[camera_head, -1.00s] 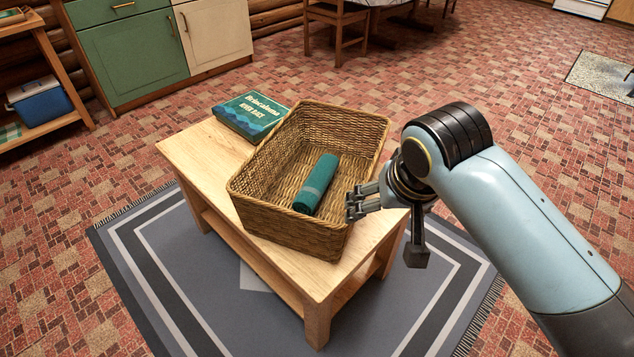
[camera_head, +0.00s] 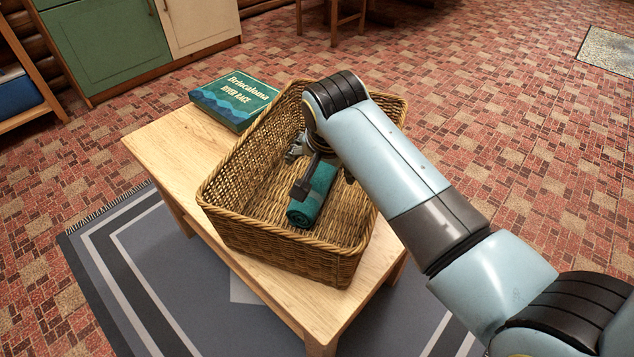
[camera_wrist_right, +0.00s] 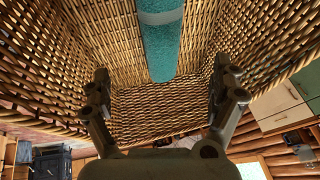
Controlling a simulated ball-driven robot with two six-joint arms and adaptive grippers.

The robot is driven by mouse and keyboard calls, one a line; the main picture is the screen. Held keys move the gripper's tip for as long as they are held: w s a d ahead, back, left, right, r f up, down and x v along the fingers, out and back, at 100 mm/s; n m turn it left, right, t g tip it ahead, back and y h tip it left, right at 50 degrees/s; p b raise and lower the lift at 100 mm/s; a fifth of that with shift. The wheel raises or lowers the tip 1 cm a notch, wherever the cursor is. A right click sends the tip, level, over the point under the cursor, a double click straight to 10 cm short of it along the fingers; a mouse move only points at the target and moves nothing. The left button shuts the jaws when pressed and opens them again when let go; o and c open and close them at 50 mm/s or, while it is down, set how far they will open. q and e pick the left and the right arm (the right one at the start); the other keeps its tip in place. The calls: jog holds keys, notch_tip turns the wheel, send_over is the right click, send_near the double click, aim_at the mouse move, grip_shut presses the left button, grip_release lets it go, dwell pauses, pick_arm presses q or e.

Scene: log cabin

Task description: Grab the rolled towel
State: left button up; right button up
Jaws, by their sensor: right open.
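The rolled towel (camera_head: 311,197) is teal with a paler band near one end. It lies in the wicker basket (camera_head: 225,213) on the wooden table. My right gripper (camera_head: 296,150) is over the basket by the towel's far end, and my arm hides part of it. In the right wrist view the towel (camera_wrist_right: 160,45) runs down from the top middle, and the two fingers of the right gripper (camera_wrist_right: 165,92) are spread apart with nothing between them. The towel's end lies just beyond the fingertips. My left gripper is not in view.
The basket walls stand close around the gripper. A grey rug (camera_head: 150,290) lies under the table. Green and cream cabinets (camera_head: 110,45) stand behind.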

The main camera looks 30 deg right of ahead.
aim_at(319, 180)
jog(key=b+x, duration=0.2)
jog(key=x, duration=0.3)
jog(key=shift+f, duration=0.3)
jog(key=shift+w+f, duration=0.2)
jog(key=b+x, duration=0.2)
jog(key=x, duration=0.2)
jog(key=shift+s+f+b, duration=0.1)
jog(key=shift+f+b, duration=0.3)
jog(key=shift+f, duration=0.3)
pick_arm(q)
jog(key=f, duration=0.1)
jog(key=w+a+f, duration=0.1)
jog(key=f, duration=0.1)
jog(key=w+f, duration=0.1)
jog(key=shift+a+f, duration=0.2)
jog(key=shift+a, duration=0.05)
pick_arm(e)
jog(key=shift+r, duration=0.1)
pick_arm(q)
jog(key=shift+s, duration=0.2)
pick_arm(e)
jog(key=c, duration=1.1)
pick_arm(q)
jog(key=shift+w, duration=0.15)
pick_arm(e)
jog(key=shift+c, duration=1.2)
